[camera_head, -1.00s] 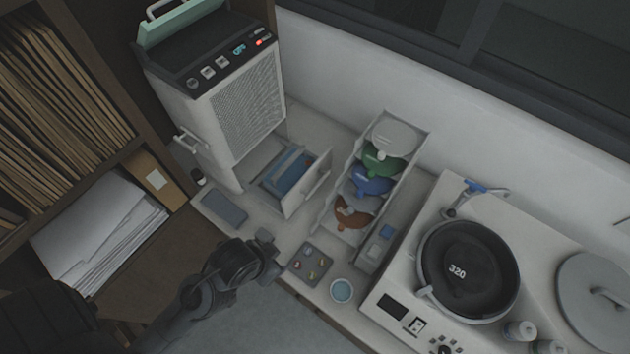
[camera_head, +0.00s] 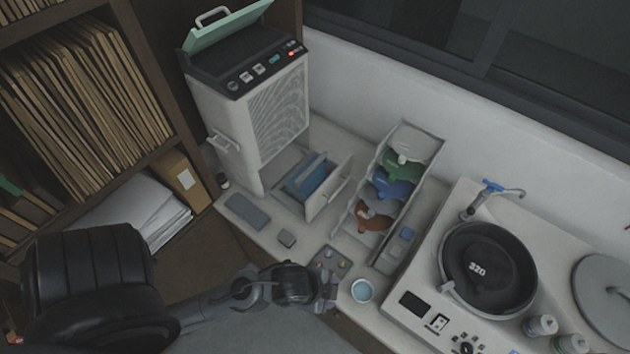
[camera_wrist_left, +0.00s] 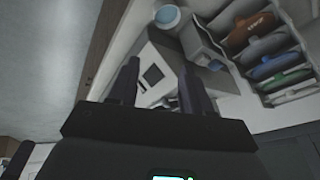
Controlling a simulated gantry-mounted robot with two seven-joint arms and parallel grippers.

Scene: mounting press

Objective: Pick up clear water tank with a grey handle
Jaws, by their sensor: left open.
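The clear water tank (camera_head: 309,184), with bluish contents and a grey handle bar across its top, sits in the pulled-out drawer (camera_head: 330,200) of the tall white machine (camera_head: 262,115). My left gripper (camera_head: 332,291) is low at the counter's front edge, over the near side of a small tray of parts and left of a round cup. It is apart from the tank, below and slightly right of it in the head view. In the left wrist view its two fingers (camera_wrist_left: 160,66) are spread with nothing between them; the tank is not recognisable there. My right gripper is not in view.
A rack of coloured discs (camera_head: 392,185) stands right of the drawer. The cup (camera_head: 361,291), small tray (camera_head: 328,262) and grey pad (camera_head: 247,211) lie near the front edge. A polishing machine (camera_head: 420,265) fills the right; a shelf with folders (camera_head: 85,95) stands left.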

